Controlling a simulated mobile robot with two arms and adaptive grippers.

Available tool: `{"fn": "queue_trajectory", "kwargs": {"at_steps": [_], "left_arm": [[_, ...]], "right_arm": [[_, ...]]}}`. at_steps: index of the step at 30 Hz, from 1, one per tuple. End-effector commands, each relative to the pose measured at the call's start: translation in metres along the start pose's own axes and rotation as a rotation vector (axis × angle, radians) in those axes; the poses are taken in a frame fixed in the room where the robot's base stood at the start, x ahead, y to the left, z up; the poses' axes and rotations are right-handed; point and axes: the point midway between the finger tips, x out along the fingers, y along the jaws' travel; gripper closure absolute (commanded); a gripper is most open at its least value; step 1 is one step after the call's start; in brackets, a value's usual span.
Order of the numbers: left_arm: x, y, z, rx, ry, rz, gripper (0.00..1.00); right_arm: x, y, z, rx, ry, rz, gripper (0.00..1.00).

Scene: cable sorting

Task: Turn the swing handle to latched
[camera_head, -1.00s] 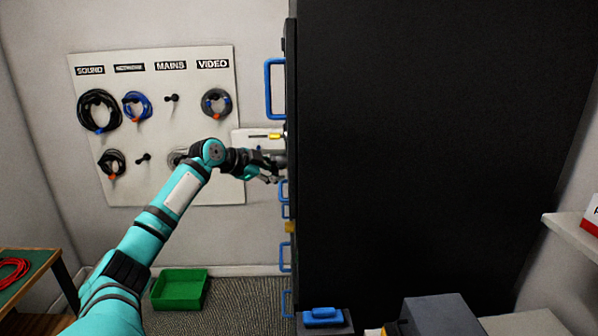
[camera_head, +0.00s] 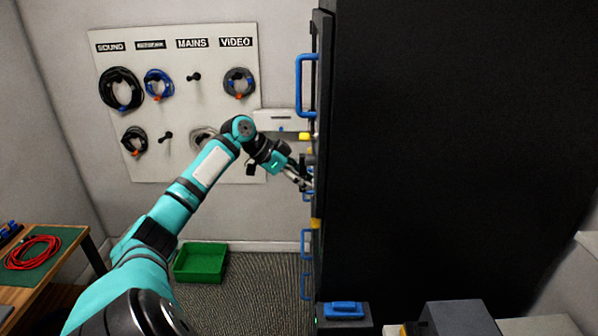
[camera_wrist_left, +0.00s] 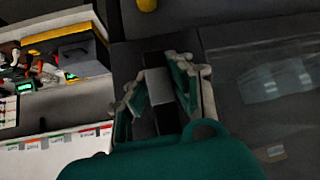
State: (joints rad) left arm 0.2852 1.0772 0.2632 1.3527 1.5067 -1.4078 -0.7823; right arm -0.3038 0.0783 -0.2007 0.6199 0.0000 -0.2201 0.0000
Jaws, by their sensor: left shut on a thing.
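The tall black cabinet (camera_head: 450,130) fills the right of the head view, its door front seen edge-on. My left gripper (camera_head: 304,182) is at this front edge, its fingers slanting down to the right. In the left wrist view, the green-and-grey fingers of my left gripper (camera_wrist_left: 160,92) are on both sides of the swing handle (camera_wrist_left: 158,85), a dark bar with a grey face, and are shut on it. In the head view the handle is mostly hidden by the gripper, and its exact angle cannot be told. My right gripper is not in view.
Blue pull handles (camera_head: 306,85) stick out along the cabinet front above and below my gripper. A pegboard (camera_head: 185,100) with coiled cables is on the back wall. A green bin (camera_head: 201,264) is on the floor. A table (camera_head: 40,262) with a red cable stands at left.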

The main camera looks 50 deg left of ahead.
Motion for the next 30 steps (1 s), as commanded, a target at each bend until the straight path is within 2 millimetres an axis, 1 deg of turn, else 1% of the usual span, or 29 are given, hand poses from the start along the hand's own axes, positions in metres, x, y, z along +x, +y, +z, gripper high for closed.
{"fn": "queue_trajectory", "kwargs": {"at_steps": [4, 14, 15, 20, 27, 30], "left_arm": [[-0.0007, 0.0019, -0.0016, -0.01, -0.001, 0.007, 1.0], [0.0003, 0.0027, -0.0006, -0.011, -0.003, 0.01, 1.0], [0.0004, 0.0028, -0.0005, -0.011, -0.003, 0.01, 0.78], [0.0007, 0.0029, -0.0002, -0.01, -0.004, 0.01, 0.57], [0.0007, 0.0028, -0.0001, -0.009, -0.004, 0.01, 0.56], [-0.0034, 0.0025, 0.0002, -0.009, -0.004, 0.009, 0.56]], "right_arm": [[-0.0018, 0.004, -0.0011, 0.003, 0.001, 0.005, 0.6], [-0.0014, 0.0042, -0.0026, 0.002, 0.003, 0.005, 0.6], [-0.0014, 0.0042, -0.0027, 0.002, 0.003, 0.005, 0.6], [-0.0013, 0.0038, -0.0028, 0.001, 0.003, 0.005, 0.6], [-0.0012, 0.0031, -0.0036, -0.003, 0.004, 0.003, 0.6], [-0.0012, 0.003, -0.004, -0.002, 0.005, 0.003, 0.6]]}}
